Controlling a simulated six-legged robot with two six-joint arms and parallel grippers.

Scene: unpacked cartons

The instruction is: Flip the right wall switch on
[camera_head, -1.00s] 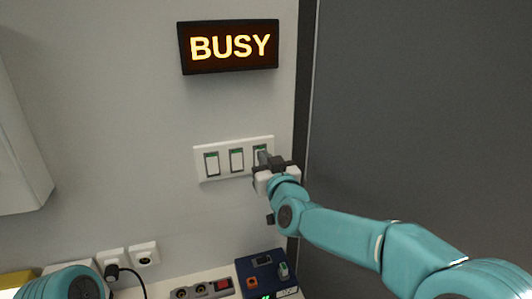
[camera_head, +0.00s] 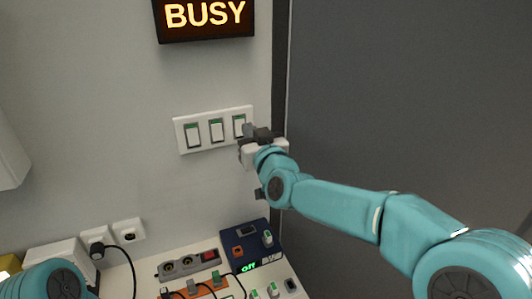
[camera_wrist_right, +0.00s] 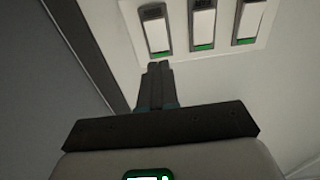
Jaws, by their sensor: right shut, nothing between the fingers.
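A white wall plate (camera_head: 183,140) holds three white rocker switches in a row, each with a green strip at its top in the head view. The right switch (camera_head: 239,123) is partly hidden by my right gripper (camera_head: 249,130). In the wrist view this switch (camera_wrist_right: 156,31) is the leftmost one, with its green end towards the fingers. My right gripper's closed fingertips (camera_wrist_right: 158,66) are just short of that green end, with nothing between them. I cannot tell whether they touch the switch. My left gripper is out of view.
A lit BUSY sign (camera_head: 205,17) hangs above the plate. A dark grey panel (camera_head: 400,90) stands right of the wall. Below are wall sockets (camera_head: 129,232), a power strip (camera_head: 188,264) and a blue box (camera_head: 251,246) reading "off".

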